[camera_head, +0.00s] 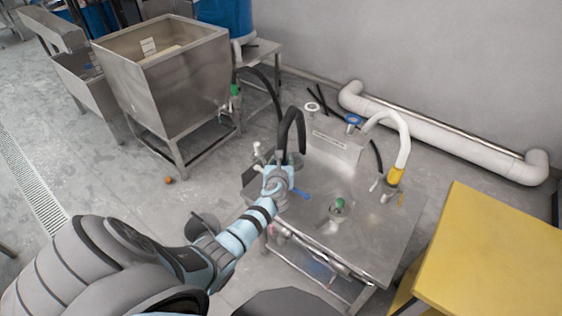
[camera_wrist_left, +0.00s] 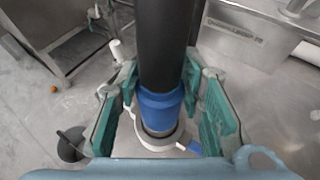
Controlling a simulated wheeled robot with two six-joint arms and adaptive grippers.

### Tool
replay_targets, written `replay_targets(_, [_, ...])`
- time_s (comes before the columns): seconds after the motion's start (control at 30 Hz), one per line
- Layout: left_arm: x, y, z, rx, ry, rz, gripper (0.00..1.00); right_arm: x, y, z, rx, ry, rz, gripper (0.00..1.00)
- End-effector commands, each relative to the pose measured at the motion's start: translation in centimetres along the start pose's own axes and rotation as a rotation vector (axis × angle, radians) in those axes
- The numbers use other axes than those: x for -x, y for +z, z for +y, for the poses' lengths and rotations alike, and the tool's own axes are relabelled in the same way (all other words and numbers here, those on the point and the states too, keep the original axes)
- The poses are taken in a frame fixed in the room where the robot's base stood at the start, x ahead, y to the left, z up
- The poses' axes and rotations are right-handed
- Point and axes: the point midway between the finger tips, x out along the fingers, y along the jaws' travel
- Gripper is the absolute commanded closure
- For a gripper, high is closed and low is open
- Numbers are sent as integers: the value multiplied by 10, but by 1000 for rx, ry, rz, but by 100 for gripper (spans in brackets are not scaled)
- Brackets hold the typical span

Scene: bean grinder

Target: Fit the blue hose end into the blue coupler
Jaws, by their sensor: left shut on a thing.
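My left gripper (camera_head: 281,178) is at the left side of the steel table, shut on the black hose (camera_head: 290,125) near its blue end. In the left wrist view the hose (camera_wrist_left: 162,45) runs down between the teal finger pads, with the blue hose end (camera_wrist_left: 161,106) at its bottom. Directly below it is the pale ring of the coupler (camera_wrist_left: 160,146), with a blue lever (camera_wrist_left: 192,147) to its right. The hose end lines up over the ring; I cannot tell whether it sits inside. The blue lever also shows in the head view (camera_head: 301,194). My right gripper is out of view.
The steel table (camera_head: 320,235) also has a green-topped fitting (camera_head: 338,204) and a white hose with a yellow end (camera_head: 396,176). A steel box (camera_head: 335,139) stands at the table's back. A yellow surface (camera_head: 490,255) is at right, a steel hopper (camera_head: 170,80) at left.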

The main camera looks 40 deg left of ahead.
Motion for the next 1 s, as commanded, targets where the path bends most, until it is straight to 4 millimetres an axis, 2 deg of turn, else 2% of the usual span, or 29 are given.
replay_targets(0.4, [-4,-9,0,0,-1,-2,100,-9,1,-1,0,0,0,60])
replay_targets(0.43, [-4,-9,0,0,-1,-2,62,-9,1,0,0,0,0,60])
replay_targets(0.57, [-4,-8,0,0,0,-2,42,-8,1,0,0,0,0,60])
replay_targets(0.87, [-3,-10,0,0,1,1,42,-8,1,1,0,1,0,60])
replay_targets(1.0, [9,-10,0,0,0,-1,42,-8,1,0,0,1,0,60])
